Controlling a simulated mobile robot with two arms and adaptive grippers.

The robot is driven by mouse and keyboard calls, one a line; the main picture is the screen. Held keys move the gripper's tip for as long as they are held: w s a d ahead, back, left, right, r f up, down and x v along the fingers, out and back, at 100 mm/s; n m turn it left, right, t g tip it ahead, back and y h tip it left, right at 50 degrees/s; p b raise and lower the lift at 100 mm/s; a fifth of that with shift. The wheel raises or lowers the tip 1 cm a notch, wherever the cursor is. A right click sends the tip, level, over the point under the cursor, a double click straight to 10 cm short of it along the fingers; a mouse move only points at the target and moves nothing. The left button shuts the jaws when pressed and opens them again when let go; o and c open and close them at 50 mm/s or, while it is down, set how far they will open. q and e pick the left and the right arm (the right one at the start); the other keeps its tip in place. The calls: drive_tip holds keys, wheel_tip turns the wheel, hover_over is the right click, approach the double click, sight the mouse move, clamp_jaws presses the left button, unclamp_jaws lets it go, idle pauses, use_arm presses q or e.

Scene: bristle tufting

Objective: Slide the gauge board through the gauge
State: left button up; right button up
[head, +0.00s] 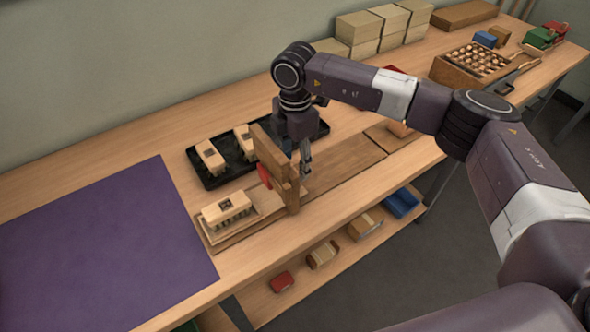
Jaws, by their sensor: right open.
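The gauge (272,169) is a wooden upright frame with a red part low on its left side. It stands across a long wooden runner (340,167) on the bench. The gauge board (236,222) lies at the left end of that runner, left of the gauge, with a pale bristled brush block (228,208) on it. My right gripper (305,168) points down just right of the gauge, above the runner. It is open and appears empty; the gauge's edge is close to its fingers, and I cannot tell whether they touch. My left gripper is not in view.
A black tray (205,180) with pale brush blocks lies behind the gauge. A purple mat (100,250) covers the bench's left part. A crate of round pieces (447,75) and stacked pale boxes (358,27) stand farther back. A lower shelf holds a blue bin (401,203).

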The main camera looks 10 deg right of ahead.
wheel_tip(320, 180, up, 8)
drive_tip(key=shift+f, duration=0.1)
idle(0.6)
